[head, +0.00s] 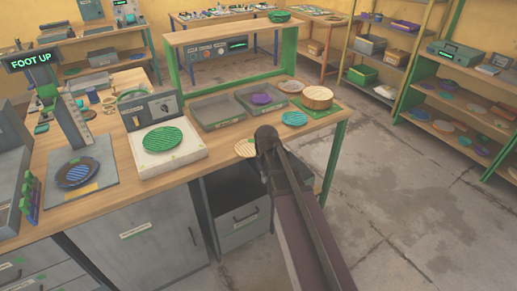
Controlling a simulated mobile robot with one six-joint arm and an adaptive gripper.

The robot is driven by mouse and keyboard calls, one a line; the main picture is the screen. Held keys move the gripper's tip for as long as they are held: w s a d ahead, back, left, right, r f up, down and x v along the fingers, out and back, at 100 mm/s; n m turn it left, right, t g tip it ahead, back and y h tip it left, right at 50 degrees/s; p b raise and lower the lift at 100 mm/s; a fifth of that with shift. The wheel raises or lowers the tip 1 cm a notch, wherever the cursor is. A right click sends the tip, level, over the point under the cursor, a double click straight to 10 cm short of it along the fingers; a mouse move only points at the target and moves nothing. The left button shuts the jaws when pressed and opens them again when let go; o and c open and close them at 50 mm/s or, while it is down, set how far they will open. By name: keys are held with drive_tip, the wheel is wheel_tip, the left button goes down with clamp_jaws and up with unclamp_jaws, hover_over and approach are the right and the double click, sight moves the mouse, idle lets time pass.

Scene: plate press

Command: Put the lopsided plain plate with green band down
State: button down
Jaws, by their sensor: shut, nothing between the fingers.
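No plate that I can make out clearly shows as plain with a green band. A pale, lined plate (245,148) lies at the bench's front edge, partly behind my arm. A green striped plate (162,139) lies on a white box-like unit. A dark plate (77,174) lies on the base of the press (70,125), whose sign reads FOOT UP. A blue plate (294,118) and a greyish plate (291,86) lie at the right of the bench. My arm rises from the lower right to the bench edge; my gripper does not show.
The wooden bench (225,140) carries two grey trays, the right one holding a purple plate (261,99). A round wooden block (317,97) stands on a green mat at the right end. Shelves (455,125) stand at right; the floor between is clear.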

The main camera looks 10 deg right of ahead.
sight(254, 155)
drive_tip(key=w+d+r+n+p, duration=0.1)
drive_tip(key=w+r+p, duration=0.5)
drive_tip(key=w, duration=0.3)
drive_tip(key=shift+w+d+r+n, duration=0.4)
drive_tip(key=shift+r, duration=0.45)
drive_tip(key=shift+f, duration=0.2)
drive_tip(key=w+a+f+b, duration=0.1)
drive_tip(key=w+f+b, duration=0.2)
drive_tip(key=f+b, duration=0.6)
drive_tip(key=shift+w+a+f+b, duration=0.15)
drive_tip(key=shift+w+f+b, duration=0.2)
drive_tip(key=shift+w+b, duration=0.05)
drive_tip(key=shift+w+a, duration=0.3)
drive_tip(key=shift+w, duration=0.65)
drive_tip(key=shift+w+a, duration=0.25)
drive_tip(key=shift+w, duration=0.65)
drive_tip(key=shift+s, duration=0.1)
